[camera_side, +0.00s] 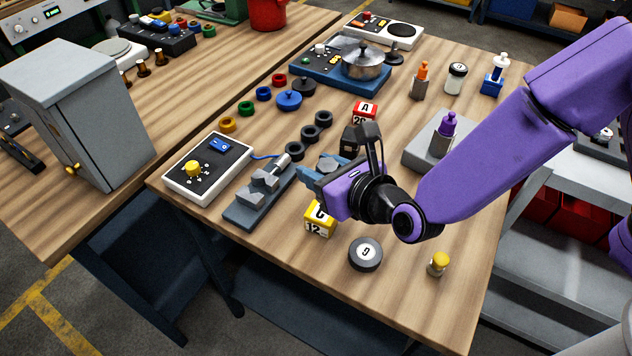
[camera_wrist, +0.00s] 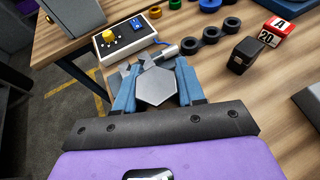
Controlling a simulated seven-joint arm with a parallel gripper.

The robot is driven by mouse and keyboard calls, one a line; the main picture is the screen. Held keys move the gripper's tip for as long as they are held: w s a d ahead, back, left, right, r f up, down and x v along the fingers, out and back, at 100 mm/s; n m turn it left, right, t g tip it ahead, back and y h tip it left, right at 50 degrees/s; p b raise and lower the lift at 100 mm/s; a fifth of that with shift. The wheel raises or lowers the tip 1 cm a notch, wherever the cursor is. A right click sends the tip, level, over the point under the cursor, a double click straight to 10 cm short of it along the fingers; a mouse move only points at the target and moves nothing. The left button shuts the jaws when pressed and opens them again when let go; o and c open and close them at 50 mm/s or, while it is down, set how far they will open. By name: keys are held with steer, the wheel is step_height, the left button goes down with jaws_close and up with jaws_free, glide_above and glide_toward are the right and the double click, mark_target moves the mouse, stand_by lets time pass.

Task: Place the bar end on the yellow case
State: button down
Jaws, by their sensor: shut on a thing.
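My gripper (camera_side: 322,173) is shut on the bar end (camera_wrist: 156,88), a grey hexagonal piece that shows between the two blue fingers in the wrist view (camera_wrist: 157,75). In the side view the fingers mostly hide it. The gripper is above the table, just right of the grey vise (camera_side: 262,192). The yellow case (camera_side: 320,219) is a block with a white face marked C and 12. It stands on the table just in front of my gripper in the side view, partly below the purple gripper body. It is out of sight in the wrist view.
A white control box (camera_side: 208,168) with a yellow knob stands left of the vise. Black rings (camera_side: 310,133), a black block (camera_side: 350,138) and a red A 20 case (camera_side: 365,112) lie behind my gripper. A dark round disc (camera_side: 365,254) and a yellow-capped bottle (camera_side: 438,264) stand in front.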

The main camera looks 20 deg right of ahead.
steer(key=shift+w+a+f, duration=0.25)
steer(key=shift+f, duration=0.05)
steer(key=shift+w+a+f, duration=0.1)
steer(key=shift+f, duration=1.55)
steer(key=shift+f, duration=0.15)
steer(key=c, duration=0.7)
jaws_free()
steer(key=shift+f, duration=0.1)
steer(key=shift+r, duration=0.25)
steer(key=v, duration=1.2)
